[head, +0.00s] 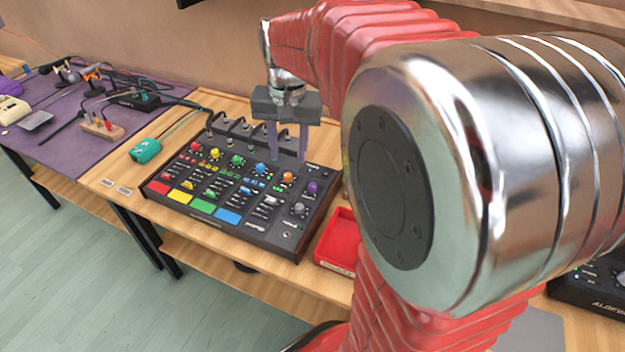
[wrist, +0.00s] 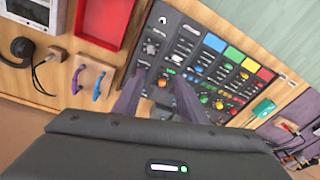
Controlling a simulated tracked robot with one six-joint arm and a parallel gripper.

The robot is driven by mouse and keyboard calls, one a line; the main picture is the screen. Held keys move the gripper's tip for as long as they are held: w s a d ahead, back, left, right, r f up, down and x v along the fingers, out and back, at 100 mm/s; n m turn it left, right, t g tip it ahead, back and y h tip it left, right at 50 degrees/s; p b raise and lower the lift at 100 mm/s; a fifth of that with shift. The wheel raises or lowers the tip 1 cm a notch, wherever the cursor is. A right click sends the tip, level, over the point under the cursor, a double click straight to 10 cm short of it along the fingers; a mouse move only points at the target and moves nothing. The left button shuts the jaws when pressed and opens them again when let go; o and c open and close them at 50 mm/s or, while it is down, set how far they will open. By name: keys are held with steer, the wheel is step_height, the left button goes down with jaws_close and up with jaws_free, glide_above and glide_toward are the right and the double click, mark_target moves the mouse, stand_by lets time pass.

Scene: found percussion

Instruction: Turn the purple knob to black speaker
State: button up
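The purple knob (head: 312,187) sits near the right edge of the black mixer (head: 274,234), right of an orange knob (head: 287,177) and above a grey knob (head: 301,208). My gripper (head: 289,158) points down over the back right of the mixer, its two fingers apart with nothing seen between them. In the wrist view my gripper (wrist: 156,88) is open, with the orange knob (wrist: 162,83) showing between the fingers. The purple knob is not clear there; a finger may hide it. I cannot make out a black speaker mark or the knob's pointer.
A red tray (head: 338,240) stands right of the mixer. A teal box (head: 145,150) lies to its left. Cables and plugs line the mixer's back edge. Another black device (head: 592,285) is at far right. My arm hides much of the right side.

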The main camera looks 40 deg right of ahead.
steer(key=s+a+n+t, duration=0.3)
steer(key=s+a+n, duration=0.5)
steer(key=s+a, duration=0.6)
steer(key=shift+s+r+t+y, duration=0.15)
steer(key=shift+s+t+y, duration=0.2)
steer(key=shift+s, duration=0.4)
steer(key=shift+a, duration=0.1)
steer(key=shift+c, duration=0.2)
